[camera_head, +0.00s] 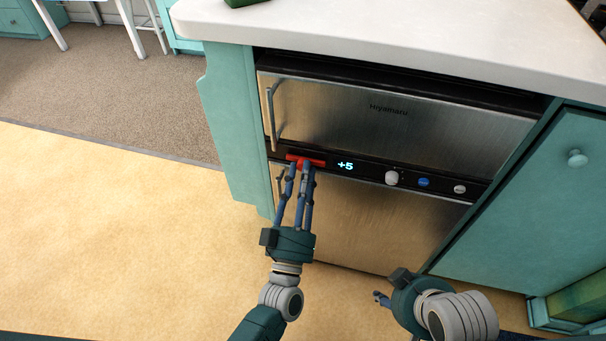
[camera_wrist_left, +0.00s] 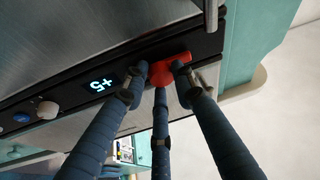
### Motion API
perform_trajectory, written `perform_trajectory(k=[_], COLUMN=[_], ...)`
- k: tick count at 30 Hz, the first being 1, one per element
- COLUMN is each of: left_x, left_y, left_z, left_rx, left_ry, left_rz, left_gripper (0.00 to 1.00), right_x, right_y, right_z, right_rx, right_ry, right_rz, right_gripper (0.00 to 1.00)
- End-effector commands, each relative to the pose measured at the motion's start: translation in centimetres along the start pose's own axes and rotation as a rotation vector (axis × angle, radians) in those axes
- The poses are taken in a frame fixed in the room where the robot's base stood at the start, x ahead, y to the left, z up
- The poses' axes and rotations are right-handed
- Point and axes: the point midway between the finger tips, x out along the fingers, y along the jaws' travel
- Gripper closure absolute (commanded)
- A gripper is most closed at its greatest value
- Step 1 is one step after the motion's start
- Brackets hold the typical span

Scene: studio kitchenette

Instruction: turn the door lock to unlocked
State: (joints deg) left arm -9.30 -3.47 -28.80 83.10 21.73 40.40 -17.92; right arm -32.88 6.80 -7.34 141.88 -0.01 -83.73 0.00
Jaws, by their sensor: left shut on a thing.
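The door lock is a red lever (camera_head: 319,162) on the black control panel at the left end of the steel appliance, and it lies roughly along the panel. It also shows in the left wrist view (camera_wrist_left: 163,72). My left gripper (camera_head: 304,168) is shut on the red lever, with fingers on both sides of it; the fingers hide part of it. In the left wrist view the fingertips (camera_wrist_left: 160,78) surround the lever. My right gripper (camera_head: 383,299) is low at the right, away from the appliance, and its fingers are mostly hidden behind its body.
The panel (camera_head: 365,172) also carries a lit "+5" display (camera_head: 345,166), a white knob (camera_head: 392,178), a blue button (camera_head: 424,182) and a grey button (camera_head: 460,189). A bar handle (camera_head: 271,115) stands out above the lever. The counter (camera_head: 400,35) overhangs the appliance. Open floor lies left.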

Motion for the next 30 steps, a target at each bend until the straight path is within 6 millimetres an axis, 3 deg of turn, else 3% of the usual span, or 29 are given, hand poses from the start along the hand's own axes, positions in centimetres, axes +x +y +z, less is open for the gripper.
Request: perform_trajectory(k=[5,6,8,20,30], left_x=[0.2,0.2,0.2,-0.8,-7.6], left_y=[-0.4,-0.4,-0.4,-0.2,-0.2], left_z=[-0.3,-0.3,-0.2,0.0,0.0], left_rx=[-0.001,-0.001,-0.001,0.000,0.000], left_ry=[0.008,0.008,0.007,-0.001,-0.001], left_rz=[-0.008,-0.008,-0.007,-0.003,-0.005], left_gripper=[1.00,0.68,0.57,0.57,0.57], right_x=[0.0,0.0,0.0,0.0,0.0], right_y=[0.0,0.0,0.0,0.0,0.0], right_z=[0.1,0.1,0.1,-0.5,-0.3], right_rx=[0.000,0.000,0.000,-0.002,-0.001], right_ry=[-0.002,-0.002,-0.002,0.009,0.006], right_rz=[0.000,0.000,0.000,0.000,0.000], right_gripper=[0.60,0.60,0.60,0.60,0.60])
